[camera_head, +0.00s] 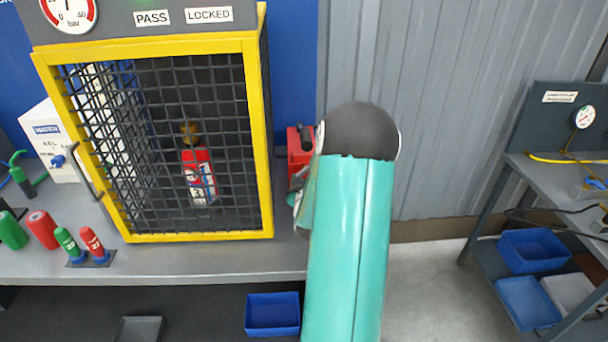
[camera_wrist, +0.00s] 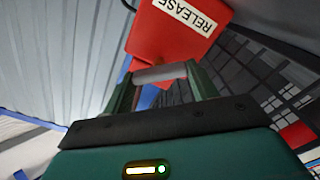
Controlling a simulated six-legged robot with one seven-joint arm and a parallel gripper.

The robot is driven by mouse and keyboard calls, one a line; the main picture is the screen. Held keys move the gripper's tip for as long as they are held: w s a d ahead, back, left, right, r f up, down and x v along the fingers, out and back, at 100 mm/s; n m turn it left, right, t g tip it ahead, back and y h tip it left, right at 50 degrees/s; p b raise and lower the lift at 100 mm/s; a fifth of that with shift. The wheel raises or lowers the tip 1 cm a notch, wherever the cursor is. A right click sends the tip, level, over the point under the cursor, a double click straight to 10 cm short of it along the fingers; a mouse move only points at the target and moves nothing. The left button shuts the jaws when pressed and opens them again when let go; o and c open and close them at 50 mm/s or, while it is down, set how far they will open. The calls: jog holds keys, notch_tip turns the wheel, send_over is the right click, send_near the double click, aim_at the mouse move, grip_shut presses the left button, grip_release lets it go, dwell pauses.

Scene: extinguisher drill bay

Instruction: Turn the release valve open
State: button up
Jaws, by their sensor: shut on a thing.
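The release valve is a red box (camera_wrist: 175,35) with a white RELEASE label, at the top of the wrist view. In the head view its red body (camera_head: 297,150) shows just right of the yellow cage, partly hidden by my arm. A pale grey handle (camera_wrist: 160,74) lies across in front of the red box. My gripper (camera_wrist: 160,80) is shut on this handle, with one dark green finger at each end of it. In the head view my arm hides the handle and most of my gripper.
The yellow-framed mesh cage (camera_head: 258,140) holds a red extinguisher (camera_head: 199,175). Above it are a gauge (camera_head: 68,12) and signs reading PASS and LOCKED. Coloured cylinders (camera_head: 42,230) stand on the grey bench at left. A second bench (camera_head: 560,175) is at right. Grey floor is clear between.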

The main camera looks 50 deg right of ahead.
jog(key=n, duration=0.2)
jog(key=shift+w+a+n, duration=0.1)
jog(key=shift+w+n, duration=0.05)
jog(key=shift+n, duration=0.55)
jog(key=o, duration=1)
